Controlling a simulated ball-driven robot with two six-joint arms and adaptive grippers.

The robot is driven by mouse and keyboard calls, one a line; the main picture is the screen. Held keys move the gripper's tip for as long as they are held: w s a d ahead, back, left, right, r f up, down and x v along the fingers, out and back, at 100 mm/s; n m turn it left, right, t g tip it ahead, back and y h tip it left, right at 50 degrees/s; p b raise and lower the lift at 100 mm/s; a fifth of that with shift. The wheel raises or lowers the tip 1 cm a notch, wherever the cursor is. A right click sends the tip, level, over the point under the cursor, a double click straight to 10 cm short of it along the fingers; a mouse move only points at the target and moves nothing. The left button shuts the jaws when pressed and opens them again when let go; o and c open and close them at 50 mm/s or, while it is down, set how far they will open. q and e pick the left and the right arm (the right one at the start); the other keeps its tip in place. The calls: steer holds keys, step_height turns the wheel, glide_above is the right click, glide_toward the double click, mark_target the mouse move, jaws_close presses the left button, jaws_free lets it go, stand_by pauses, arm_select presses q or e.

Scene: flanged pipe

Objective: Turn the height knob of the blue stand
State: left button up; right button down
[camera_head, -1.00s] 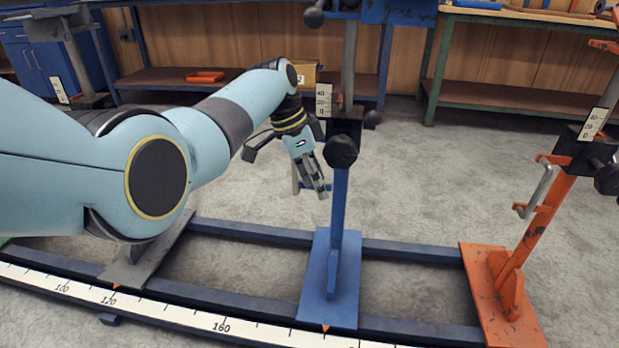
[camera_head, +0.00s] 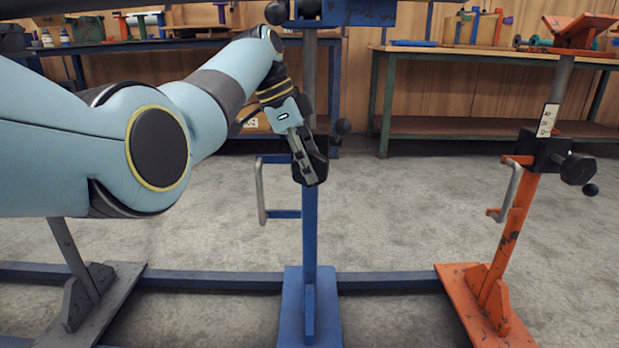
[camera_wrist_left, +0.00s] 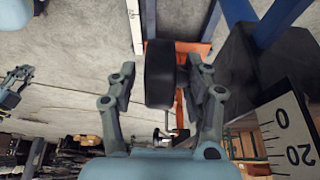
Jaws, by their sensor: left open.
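The blue stand (camera_head: 311,232) rises upright in the middle of the head view. Its height knob (camera_wrist_left: 161,74) is a black, round knob, seen in the left wrist view between my left fingers. In the head view my left gripper (camera_head: 309,168) is in front of the stand's black clamp block and largely hides the knob. My left gripper (camera_wrist_left: 164,68) is open, with a finger on each side of the knob; I cannot tell if either touches it. A light-blue and grey part at the left edge of the wrist view may be my right gripper; its fingers are unclear.
An orange stand (camera_head: 512,225) is at the right and a grey stand (camera_head: 92,290) at the left. A blue rail (camera_head: 390,280) runs along the floor. Benches stand behind.

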mark_target(294, 160)
arm_select(q)
steer(key=shift+d+f, duration=0.15)
steer(key=shift+f, duration=0.25)
steer(key=shift+r, duration=0.1)
jaws_close()
stand_by(1.2)
jaws_free()
steer(key=v, duration=0.7)
steer(key=shift+r, duration=0.15)
